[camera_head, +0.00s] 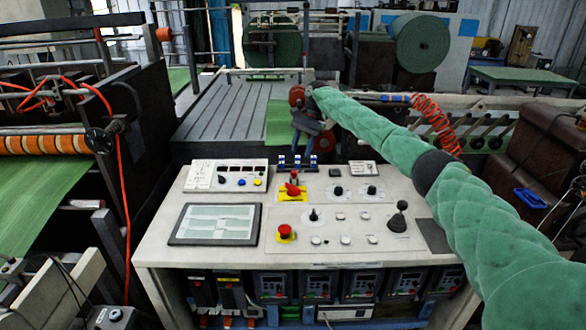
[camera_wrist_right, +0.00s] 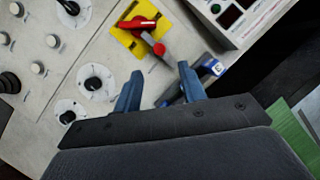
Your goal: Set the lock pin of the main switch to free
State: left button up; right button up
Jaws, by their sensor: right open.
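The main switch has a red handle (camera_head: 292,190) on a yellow plate (camera_head: 283,213) at the back middle of the console top. In the right wrist view, the red handle (camera_wrist_right: 137,23) lies across the yellow plate (camera_wrist_right: 121,39). A small pin with a red knob (camera_wrist_right: 159,48) and a grey stem stands at the plate's edge; I take it as the lock pin. Its red knob (camera_head: 293,172) also shows in the head view. My right gripper (camera_head: 303,142) is open and empty above the console's back edge, its fingertips (camera_wrist_right: 160,76) apart and short of the knob. My left gripper is out of view.
Blue parts with white labels (camera_head: 297,160) stand at the console's back edge, close to the pin and my right fingers. Black rotary knobs (camera_head: 338,190), a red emergency button (camera_head: 285,231), a black joystick (camera_head: 397,217) and a screen (camera_head: 215,223) share the console top.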

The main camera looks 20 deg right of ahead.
aim_at(294, 179)
pick_arm(q)
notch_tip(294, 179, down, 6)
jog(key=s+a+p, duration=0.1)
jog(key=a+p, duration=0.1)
jog(key=p, duration=0.1)
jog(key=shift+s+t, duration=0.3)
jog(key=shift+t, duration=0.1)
pick_arm(e)
jog(key=shift+s+a+f+m, duration=0.25)
jog(key=shift+a+f+m, duration=0.15)
jog(key=shift+f, duration=0.8)
jog(key=shift+s+a+f+m, duration=0.35)
jog(key=shift+a+f, duration=0.15)
jog(key=shift+f, duration=0.7)
jog(key=shift+s+a+f+m, duration=0.2)
jog(key=shift+a+f+m, duration=0.2)
jog(key=shift+f, duration=0.8)
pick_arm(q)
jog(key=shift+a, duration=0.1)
pick_arm(e)
jog(key=shift+c, duration=0.2)
